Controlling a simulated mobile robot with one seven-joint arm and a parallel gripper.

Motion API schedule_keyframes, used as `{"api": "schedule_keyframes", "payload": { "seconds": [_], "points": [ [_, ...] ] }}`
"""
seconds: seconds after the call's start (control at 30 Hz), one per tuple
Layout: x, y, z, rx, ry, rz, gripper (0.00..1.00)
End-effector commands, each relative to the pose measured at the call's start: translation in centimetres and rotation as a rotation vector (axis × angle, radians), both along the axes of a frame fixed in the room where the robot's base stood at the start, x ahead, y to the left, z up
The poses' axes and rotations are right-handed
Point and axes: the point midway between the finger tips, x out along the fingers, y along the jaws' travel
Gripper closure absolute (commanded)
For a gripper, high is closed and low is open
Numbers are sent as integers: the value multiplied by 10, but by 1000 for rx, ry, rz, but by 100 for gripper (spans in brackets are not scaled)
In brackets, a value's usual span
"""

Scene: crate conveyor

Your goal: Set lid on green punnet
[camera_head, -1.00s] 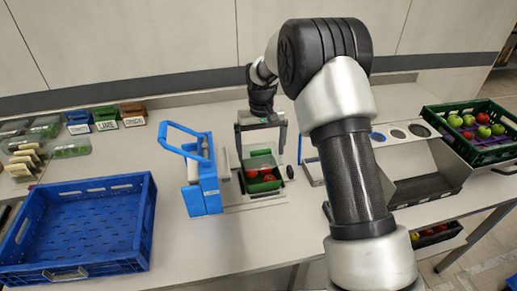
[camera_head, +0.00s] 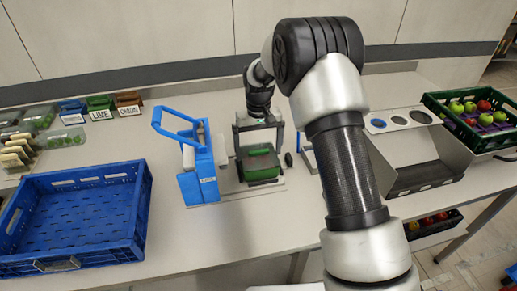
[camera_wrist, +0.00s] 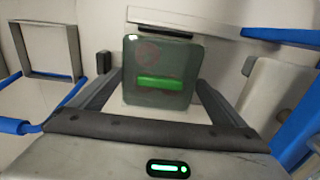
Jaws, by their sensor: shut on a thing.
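The green punnet (camera_head: 262,175) stands on a pale plate beside the blue device, with dim red contents showing through its top. A translucent lid (camera_wrist: 163,60) with a bright green bar shows between the fingers in the wrist view. In the head view the lid (camera_head: 258,160) lies over the punnet's top, level or nearly so; whether it is fully seated I cannot tell. My gripper (camera_head: 259,150) is directly above the punnet, shut on the lid, with a finger at each side. The lid hides most of the punnet in the wrist view.
The blue lever device (camera_head: 198,168) stands close on the left. An empty blue crate (camera_head: 140,215) is at far left. A metal stand with round holes (camera_head: 377,123) and a green crate of fruit (camera_head: 470,140) are at right. Labelled boxes (camera_head: 100,107) stand at the back left.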

Motion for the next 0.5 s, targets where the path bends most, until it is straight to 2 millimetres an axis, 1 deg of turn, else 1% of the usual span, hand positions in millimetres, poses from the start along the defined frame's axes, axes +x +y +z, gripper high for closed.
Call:
{"api": "schedule_keyframes", "payload": {
  "seconds": [0.3,0.33,0.37,0.5],
  "points": [
    [0,0,0,0,0,0,25],
    [0,0,0,0,0,0,3],
    [0,0,0,0,0,0,0],
    [0,0,0,0,0,0,0]
  ]
}}
